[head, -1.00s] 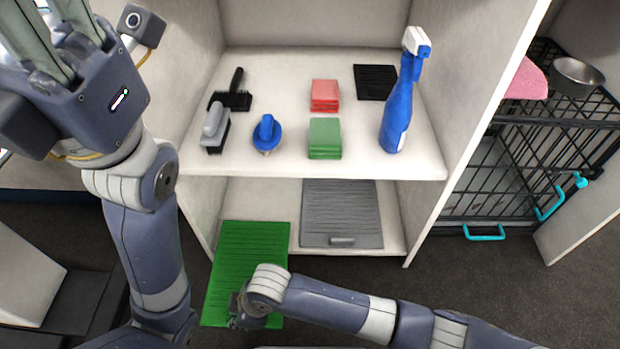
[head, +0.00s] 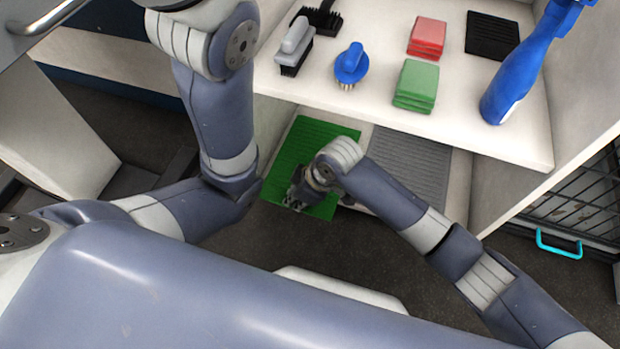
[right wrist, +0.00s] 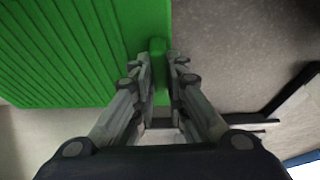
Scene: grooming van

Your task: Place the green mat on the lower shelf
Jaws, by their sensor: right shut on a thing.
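The green mat (head: 311,140) is a flat ribbed sheet at the left part of the lower shelf (head: 458,190) in the head view. Its far part lies over the shelf and its near end sticks out past the front edge. My right gripper (head: 293,201) is at that near end. In the right wrist view the gripper (right wrist: 160,75) is shut on the edge of the green mat (right wrist: 70,50). I cannot tell whether the mat touches the shelf. My left arm stands at the left in the head view, with its gripper out of the frame.
A grey ribbed mat (head: 408,160) lies on the lower shelf to the right. The upper shelf (head: 380,110) holds brushes, green cloths (head: 416,85), red cloths (head: 428,37), a black mat (head: 492,35) and a blue spray bottle (head: 520,70). A wire crate (head: 585,200) stands at the right.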

